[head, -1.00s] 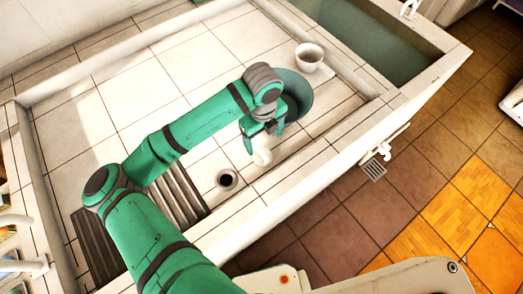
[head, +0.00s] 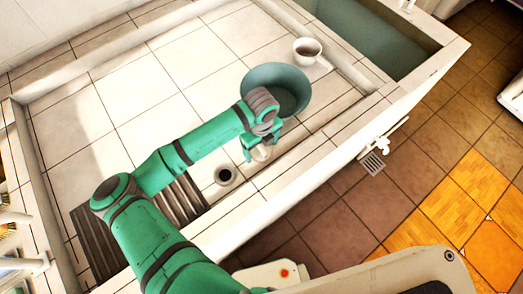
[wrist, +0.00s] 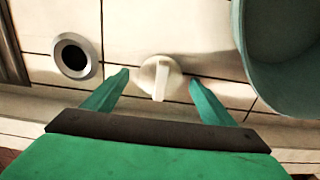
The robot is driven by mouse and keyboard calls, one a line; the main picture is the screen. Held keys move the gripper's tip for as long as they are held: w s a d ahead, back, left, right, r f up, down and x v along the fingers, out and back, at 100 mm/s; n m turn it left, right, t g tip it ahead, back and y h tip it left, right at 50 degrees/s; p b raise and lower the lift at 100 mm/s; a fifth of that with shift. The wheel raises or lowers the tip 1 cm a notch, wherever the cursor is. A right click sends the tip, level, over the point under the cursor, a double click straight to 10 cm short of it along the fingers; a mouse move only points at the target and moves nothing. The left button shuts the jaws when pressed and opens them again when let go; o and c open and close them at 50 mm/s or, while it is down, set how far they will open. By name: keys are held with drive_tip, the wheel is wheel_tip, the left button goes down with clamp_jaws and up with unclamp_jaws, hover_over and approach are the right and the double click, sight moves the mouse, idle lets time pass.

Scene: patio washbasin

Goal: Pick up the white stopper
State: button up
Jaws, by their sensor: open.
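The white stopper (wrist: 160,76) stands on the tiled basin floor in the wrist view, a round disc with an upright grip tab. In the head view the stopper (head: 262,153) shows partly, just below my gripper (head: 262,146). In the wrist view my gripper (wrist: 160,95) is open, with one green finger on each side of the stopper's near part. The fingers look apart from the stopper, and nothing is held. I cannot tell the height of the fingertips above the tiles.
A dark round drain hole (head: 225,175) lies left of the stopper. A teal bowl (head: 262,78) stands close behind and to the right. A white cup (head: 307,50) stands farther back. A ribbed dark rack (head: 178,203) lies at left, and the basin's front wall (head: 300,170) is near.

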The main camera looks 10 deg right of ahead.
drive_tip(key=shift+f, duration=0.4)
drive_tip(key=shift+w, duration=0.1)
drive_tip(key=c, duration=1.2)
drive_tip(key=shift+c, duration=0.2)
drive_tip(key=shift+r, duration=0.15)
